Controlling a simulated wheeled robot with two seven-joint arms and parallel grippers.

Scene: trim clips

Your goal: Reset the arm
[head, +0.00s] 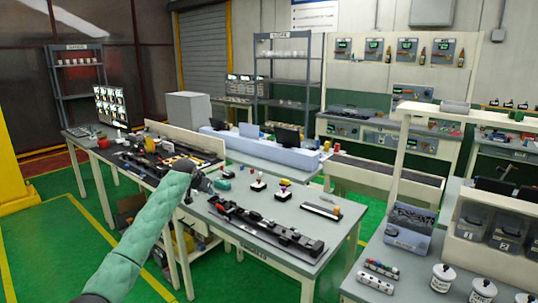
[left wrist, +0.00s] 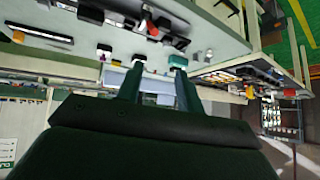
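My left arm in its green padded sleeve reaches up over the near edge of the grey worktable (head: 295,262) in the head view. My left gripper (head: 204,184) is at its end, above the table's left side, small and partly hidden by the arm. In the left wrist view, the two fingers of the gripper (left wrist: 158,75) stand apart with nothing clearly held between them. That view is tilted and shows tabletop items beyond the fingertips. My right arm and gripper are not in view.
A long black fixture (head: 265,229) lies along the worktable's front. Small coloured items on stands (head: 258,184) and a black-and-white bar (head: 321,211) lie behind it. A second bench (head: 450,268) with bins and white jars stands at right. Green floor is open at lower left.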

